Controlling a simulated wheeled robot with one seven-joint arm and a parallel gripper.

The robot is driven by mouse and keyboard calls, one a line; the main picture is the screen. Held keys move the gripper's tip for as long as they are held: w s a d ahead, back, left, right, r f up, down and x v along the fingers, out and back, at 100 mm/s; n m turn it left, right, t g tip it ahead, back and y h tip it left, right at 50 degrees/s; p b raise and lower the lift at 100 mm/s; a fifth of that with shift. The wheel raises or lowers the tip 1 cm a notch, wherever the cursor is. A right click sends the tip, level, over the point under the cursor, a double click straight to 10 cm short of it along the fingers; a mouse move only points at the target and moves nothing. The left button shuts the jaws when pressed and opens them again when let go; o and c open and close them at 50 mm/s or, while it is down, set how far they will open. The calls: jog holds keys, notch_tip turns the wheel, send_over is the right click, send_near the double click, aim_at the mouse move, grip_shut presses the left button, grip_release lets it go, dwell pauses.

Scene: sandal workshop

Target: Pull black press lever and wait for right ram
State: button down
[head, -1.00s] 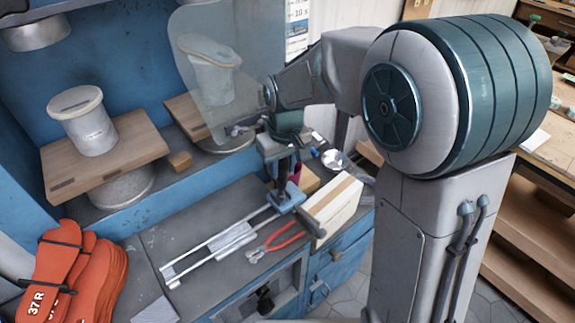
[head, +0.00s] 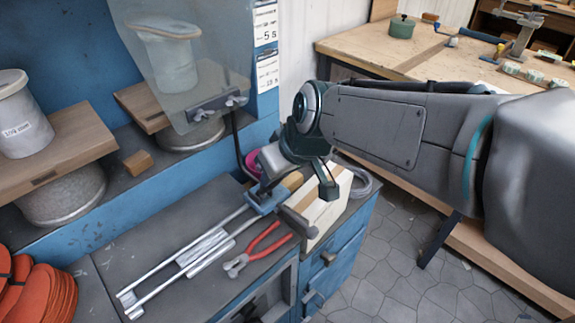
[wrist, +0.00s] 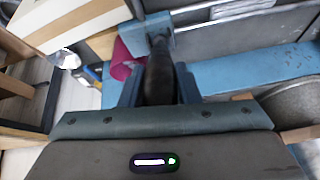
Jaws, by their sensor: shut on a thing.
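The black press lever (wrist: 158,70) stands between the two fingers of my gripper (wrist: 158,90) in the wrist view. My gripper is shut on it. In the head view my gripper (head: 292,178) is low over the bench, beside a blue block at the end of two metal rods. There it hides most of the lever. On the right press station, a round metal cylinder (head: 195,138) sits under a wooden board (head: 140,106). A tub (head: 168,55) stands on that board behind a clear guard (head: 215,45). No ram above the tub shows.
Red-handled pliers (head: 258,248) and the metal rods (head: 190,255) lie on the grey bench. A pale wooden block (head: 325,205) stands at its right edge. The left station holds another tub (head: 20,120). Orange soles (head: 40,295) lie at lower left. A wooden workbench (head: 375,50) is behind.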

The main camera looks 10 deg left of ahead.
dwell(0.4)
jog(key=c, duration=1.1)
grip_release()
jog(key=shift+d, duration=0.1)
jog(key=p+v, duration=0.1)
jog(key=v, duration=1.2)
jog(key=shift+s+d+r, duration=0.2)
jog(key=shift+s+r, duration=0.05)
jog(key=s+d+f+m+h+p, duration=0.1)
jog(key=d+f+m+p, duration=0.1)
jog(key=d, duration=0.4)
jog(key=s+d+f+m+h+p, duration=0.1)
jog(key=d+f+m+h+p, duration=0.1)
jog(key=d+f+m, duration=0.2)
jog(key=s+d+f+m+h+p, duration=0.1)
jog(key=s+d+f+m+p, duration=0.1)
jog(key=d+f, duration=0.2)
jog(key=shift+d+f+m+g, duration=0.1)
jog(key=shift+d+m+g, duration=0.1)
jog(key=shift+d, duration=0.75)
jog(key=shift+d+f+m+g, duration=0.1)
jog(key=shift+d+m, duration=0.1)
jog(key=shift+d, duration=0.75)
